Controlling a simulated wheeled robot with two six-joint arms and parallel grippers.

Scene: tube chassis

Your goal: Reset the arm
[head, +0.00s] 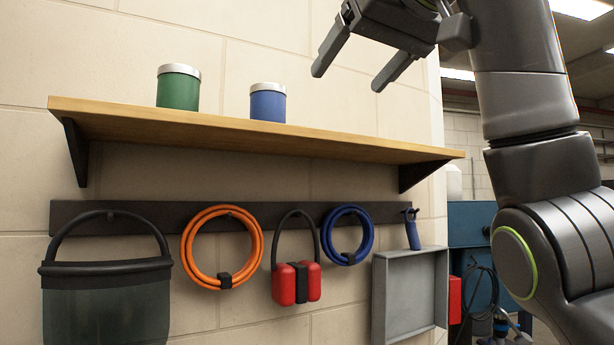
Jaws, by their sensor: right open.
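My right arm enters from the right side of the head view and rises to the top. Its gripper (345,77) is open, with the two dark fingers apart and nothing between them. It hangs in front of the wall, above the right part of the wooden shelf. It appears apart from the shelf. The upper part of the gripper is cut off by the top edge. My left gripper is not in view.
A green can (178,90) and a blue can (267,105) stand on the wooden shelf (250,130). Below, a rail (165,212) holds a face shield (105,290), an orange coil (187,250), red earmuffs (284,284), a blue coil (327,238) and a grey tray (405,300).

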